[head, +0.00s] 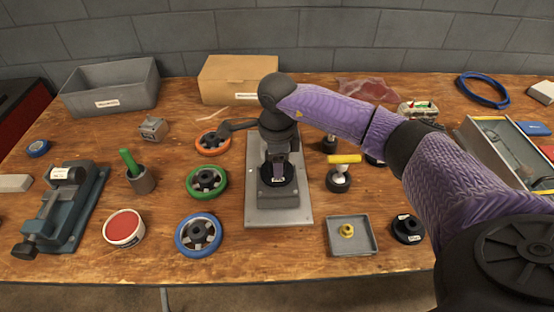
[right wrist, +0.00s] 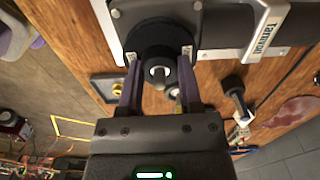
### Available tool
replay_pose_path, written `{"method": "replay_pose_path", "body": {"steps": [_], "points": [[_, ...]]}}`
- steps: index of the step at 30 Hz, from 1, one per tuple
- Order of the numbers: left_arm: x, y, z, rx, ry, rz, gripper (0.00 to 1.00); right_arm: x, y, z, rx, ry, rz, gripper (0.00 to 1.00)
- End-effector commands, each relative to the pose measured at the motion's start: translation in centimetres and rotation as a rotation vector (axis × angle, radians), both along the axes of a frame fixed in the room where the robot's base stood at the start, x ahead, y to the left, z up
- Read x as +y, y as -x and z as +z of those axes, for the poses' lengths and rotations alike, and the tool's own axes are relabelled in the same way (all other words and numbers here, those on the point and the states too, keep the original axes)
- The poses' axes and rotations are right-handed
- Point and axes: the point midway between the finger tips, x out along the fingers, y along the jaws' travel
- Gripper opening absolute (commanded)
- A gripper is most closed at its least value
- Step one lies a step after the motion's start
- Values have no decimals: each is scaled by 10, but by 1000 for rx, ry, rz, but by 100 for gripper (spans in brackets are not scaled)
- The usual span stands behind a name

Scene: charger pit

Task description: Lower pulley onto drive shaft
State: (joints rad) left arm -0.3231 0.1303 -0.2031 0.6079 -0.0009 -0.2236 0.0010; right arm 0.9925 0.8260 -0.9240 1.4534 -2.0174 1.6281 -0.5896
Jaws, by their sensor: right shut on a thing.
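My right gripper (head: 278,180) points down over the grey base plate (head: 260,216) at the table's middle. Its fingers are shut on the hub of a black pulley (head: 298,178), whose dark rim shows around them. In the right wrist view the gripper (right wrist: 158,82) has one purple finger on each side of the pulley (right wrist: 150,50). A silver round end, seemingly the drive shaft (right wrist: 158,73), shows at the hub's centre. The pulley's underside is hidden, so I cannot tell how far down it sits. My left gripper is not in view.
Orange (head: 212,142), green (head: 206,181) and blue (head: 198,235) wheels lie left of the plate. To its right are a yellow-handled tool (head: 345,159), a grey tray (head: 368,247) with a brass part, and another black wheel (head: 407,229). Bins stand at the back.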

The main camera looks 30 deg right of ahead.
Motion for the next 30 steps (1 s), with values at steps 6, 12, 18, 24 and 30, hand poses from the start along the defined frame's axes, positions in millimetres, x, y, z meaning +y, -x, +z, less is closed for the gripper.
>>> {"method": "replay_pose_path", "body": {"steps": [6,12,18,24,30], "points": [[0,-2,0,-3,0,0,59,0,0,0,0,0,0,0],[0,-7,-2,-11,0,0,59,0,0,-2,0,0,0,0],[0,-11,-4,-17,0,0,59,0,0,-5,0,0,0,58],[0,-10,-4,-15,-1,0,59,0,0,-5,0,0,0,86],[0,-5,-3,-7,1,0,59,0,0,-5,0,0,0,86]]}}
